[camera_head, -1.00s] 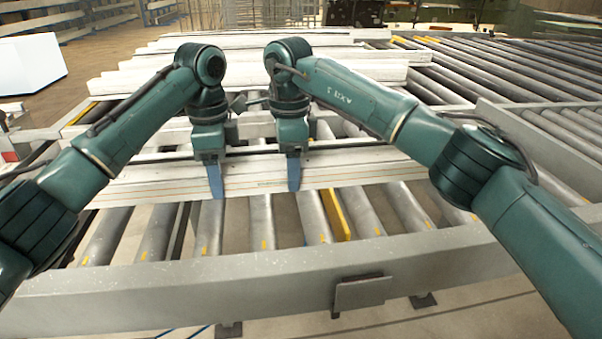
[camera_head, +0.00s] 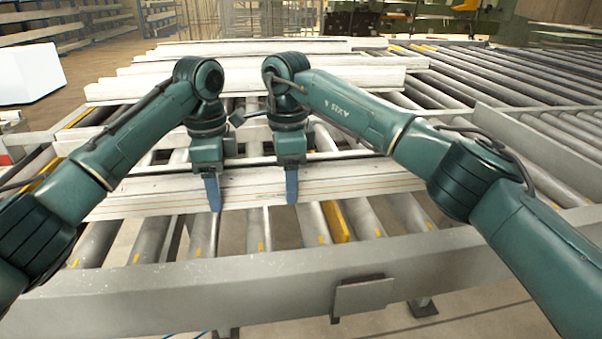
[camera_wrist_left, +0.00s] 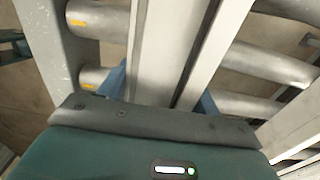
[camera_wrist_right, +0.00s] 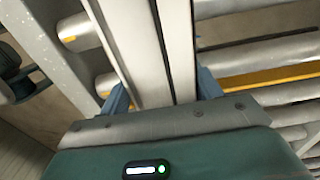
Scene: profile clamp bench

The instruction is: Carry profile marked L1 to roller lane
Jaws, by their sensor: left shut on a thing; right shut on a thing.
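A long white profile (camera_head: 340,188) with thin orange lines on its near face lies crosswise over the rollers in the head view. No L1 mark is readable on it. My left gripper (camera_head: 213,190) is shut on it left of its middle. My right gripper (camera_head: 291,183) is shut on it a short way to the right. The profile also runs between the blue fingers in the left wrist view (camera_wrist_left: 160,50) and the right wrist view (camera_wrist_right: 135,45). I cannot tell whether it touches the rollers (camera_head: 262,232) or hangs just above them.
More white profiles (camera_head: 345,78) lie in rows behind the arms. A grey front rail (camera_head: 240,287) with a small plate (camera_head: 363,296) borders the near side. A roller bed (camera_head: 500,75) spreads to the back right, behind a grey side rail (camera_head: 530,130). Several near rollers are bare.

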